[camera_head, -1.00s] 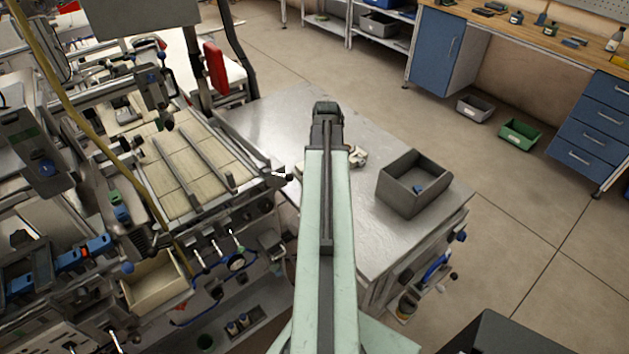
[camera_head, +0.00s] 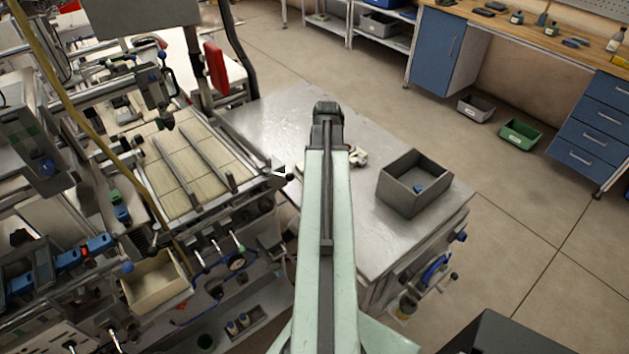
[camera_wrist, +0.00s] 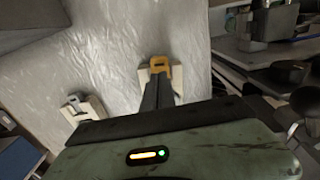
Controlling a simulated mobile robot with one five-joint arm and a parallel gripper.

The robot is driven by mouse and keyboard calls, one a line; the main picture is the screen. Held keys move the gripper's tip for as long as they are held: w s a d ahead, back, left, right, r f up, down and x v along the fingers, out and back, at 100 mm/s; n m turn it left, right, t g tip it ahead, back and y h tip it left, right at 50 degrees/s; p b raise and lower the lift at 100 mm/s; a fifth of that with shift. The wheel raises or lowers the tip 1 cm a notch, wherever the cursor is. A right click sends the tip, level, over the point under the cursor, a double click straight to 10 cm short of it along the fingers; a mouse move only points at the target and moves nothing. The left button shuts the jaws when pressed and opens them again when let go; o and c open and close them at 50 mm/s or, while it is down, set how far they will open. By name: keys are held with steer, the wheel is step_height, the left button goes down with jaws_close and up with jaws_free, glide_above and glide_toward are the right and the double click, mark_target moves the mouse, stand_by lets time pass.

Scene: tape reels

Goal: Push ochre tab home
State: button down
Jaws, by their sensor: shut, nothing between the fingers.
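The ochre tab (camera_wrist: 159,64) shows in the wrist view as a small hooked or looped piece at the top of a pale cream block (camera_wrist: 177,72). My gripper (camera_wrist: 158,80) is shut and empty. Its dark fingers reach up the picture to just below the tab and cover part of the block. I cannot tell whether the fingertips touch the tab. A second cream block (camera_wrist: 92,108) with a grey tab (camera_wrist: 74,101) lies to the left. In the head view my arm hides the ochre tab, and a pale block (camera_head: 358,158) shows beside my wrist.
The blocks lie on a shiny metal table (camera_head: 265,120). A grey open bin (camera_head: 408,200) with a small blue thing inside stands on its right part. A machine with rails (camera_head: 180,165) crowds the left side. Open floor (camera_head: 520,230) lies to the right.

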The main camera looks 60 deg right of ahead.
steer(key=shift+f+b, duration=0.85)
steer(key=shift+f, duration=0.05)
stand_by(0.8)
step_height(320, 180, up, 7)
steer(key=p, duration=0.7)
